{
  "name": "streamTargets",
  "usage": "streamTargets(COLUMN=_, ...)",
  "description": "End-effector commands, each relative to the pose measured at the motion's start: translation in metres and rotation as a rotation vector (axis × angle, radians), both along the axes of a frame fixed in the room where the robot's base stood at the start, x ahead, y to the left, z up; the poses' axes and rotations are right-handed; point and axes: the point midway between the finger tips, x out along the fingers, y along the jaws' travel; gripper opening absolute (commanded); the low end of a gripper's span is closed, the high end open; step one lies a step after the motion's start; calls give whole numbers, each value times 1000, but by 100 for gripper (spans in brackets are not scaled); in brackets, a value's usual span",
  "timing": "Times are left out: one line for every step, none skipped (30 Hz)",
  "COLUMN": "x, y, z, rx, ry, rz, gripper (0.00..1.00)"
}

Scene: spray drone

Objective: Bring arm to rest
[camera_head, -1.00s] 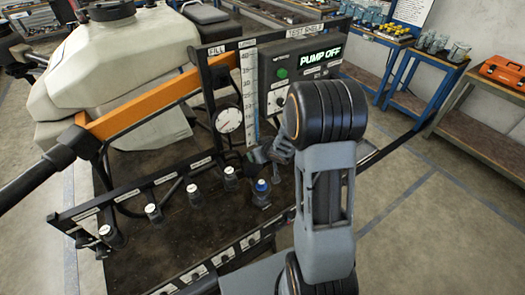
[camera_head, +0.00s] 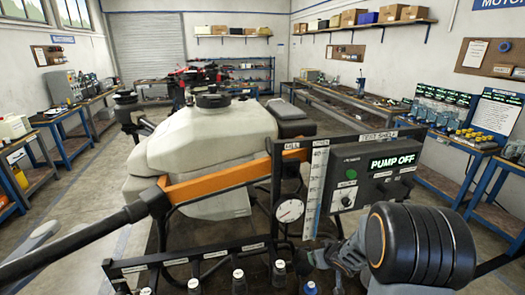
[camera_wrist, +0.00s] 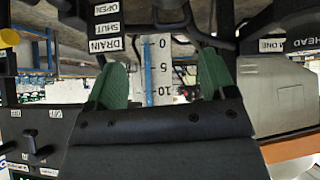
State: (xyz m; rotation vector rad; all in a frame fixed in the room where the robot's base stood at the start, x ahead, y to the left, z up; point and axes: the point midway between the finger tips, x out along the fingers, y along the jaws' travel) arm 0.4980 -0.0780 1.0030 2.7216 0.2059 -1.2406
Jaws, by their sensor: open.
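My arm (camera_head: 420,245) rises at the lower right of the head view, in front of the test bench. My gripper (camera_wrist: 160,85) shows in the wrist view with its two green fingers spread apart and nothing held between them. A white level scale (camera_wrist: 160,65) shows behind the gap between the fingers. In the head view the gripper is largely hidden by my arm, near the bench's row of valves.
The bench carries a gauge (camera_head: 290,210), a control box (camera_head: 372,175) reading PUMP OFF, and several valve knobs (camera_head: 238,282). A white tank (camera_head: 205,150) and an orange bar (camera_head: 220,182) stand left. Workbenches line the walls; floor (camera_head: 95,205) is open at left.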

Motion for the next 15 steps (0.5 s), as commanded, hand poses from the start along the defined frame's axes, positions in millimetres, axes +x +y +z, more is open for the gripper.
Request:
streamTargets(x=-7, y=-8, z=-6, rx=-34, ry=43, rz=-27, gripper=77)
streamTargets(x=-13, y=-13, z=-11, rx=-60, ry=79, rz=-50, gripper=77)
streamTargets(x=-23, y=-21, z=-14, rx=-95, ry=128, rz=-85, gripper=77)
streamTargets(x=-30, y=-27, z=-12, rx=-120, ry=163, rz=-113, gripper=77)
streamTargets(x=-38, y=-32, z=-9, rx=-145, ry=197, rz=-142, gripper=77)
streamTargets(x=-49, y=-36, z=-2, rx=-173, ry=242, rz=-182, gripper=77)
streamTargets(x=-58, y=-37, z=6, rx=-187, ry=276, rz=-208, gripper=77)
streamTargets(x=-68, y=-37, z=14, rx=-198, ry=310, rz=-235, gripper=77)
streamTargets(x=-82, y=-34, z=27, rx=-205, ry=353, rz=-263, gripper=77)
streamTargets(x=-92, y=-31, z=36, rx=-201, ry=382, rz=-283, gripper=77)
streamTargets(x=-103, y=-25, z=45, rx=-195, ry=410, rz=-297, gripper=77)
streamTargets(x=-115, y=-17, z=58, rx=-178, ry=438, rz=-309, gripper=77)
streamTargets(x=-125, y=-10, z=66, rx=-162, ry=458, rz=-315, gripper=77)
streamTargets(x=-135, y=-2, z=75, rx=-142, ry=474, rz=-317, gripper=77)
streamTargets(x=-146, y=9, z=86, rx=-115, ry=487, rz=-314, gripper=77)
